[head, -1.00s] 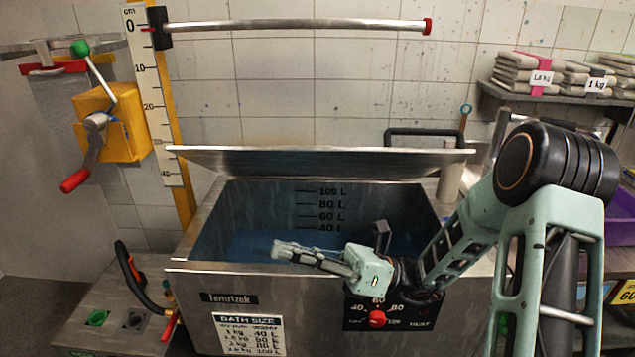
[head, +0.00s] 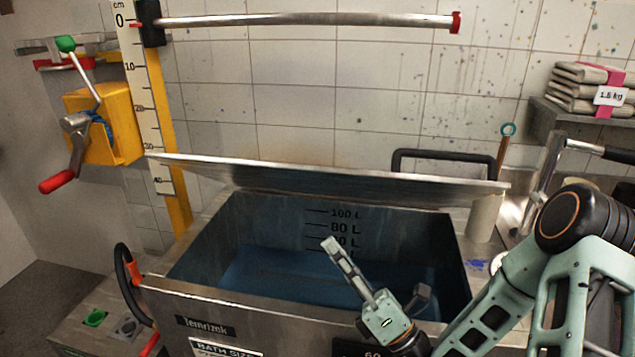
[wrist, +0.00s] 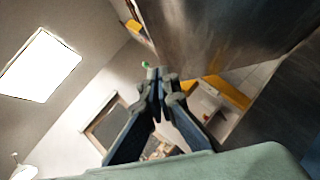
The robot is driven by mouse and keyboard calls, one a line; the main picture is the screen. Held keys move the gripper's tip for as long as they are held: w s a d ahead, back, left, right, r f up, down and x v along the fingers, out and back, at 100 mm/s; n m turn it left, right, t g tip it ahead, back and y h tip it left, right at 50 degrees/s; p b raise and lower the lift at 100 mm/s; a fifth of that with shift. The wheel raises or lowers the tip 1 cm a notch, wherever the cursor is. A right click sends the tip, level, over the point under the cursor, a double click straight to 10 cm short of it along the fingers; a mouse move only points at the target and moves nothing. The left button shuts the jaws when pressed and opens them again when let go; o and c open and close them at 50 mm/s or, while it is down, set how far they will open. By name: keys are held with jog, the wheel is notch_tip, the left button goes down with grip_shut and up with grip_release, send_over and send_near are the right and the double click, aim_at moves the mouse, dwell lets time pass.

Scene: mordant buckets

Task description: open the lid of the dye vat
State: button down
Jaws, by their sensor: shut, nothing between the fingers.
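The dye vat (head: 235,298) is a steel box with dark blue liquid inside and level marks on its back inner wall. Its lid (head: 330,180) is raised at the back edge and tilted up, with the vat's mouth uncovered. The underside of a large metal panel, which looks like the lid, fills the upper right of the wrist view (wrist: 225,35). My gripper (head: 330,243) is shut and empty. In the head view it points up and left over the vat's opening, in front of the lid and apart from it. The fingers also show in the wrist view (wrist: 158,75).
A black bar handle (head: 445,160) stands behind the lid. A yellow crank box (head: 108,125) with a red grip and a cm scale (head: 145,90) are at the left. A steel rail (head: 300,19) crosses above. Cloth stacks (head: 590,90) sit on a right shelf.

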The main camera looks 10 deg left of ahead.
jog(key=p, duration=0.2)
send_near(293, 171)
jog(key=shift+x, duration=2.95)
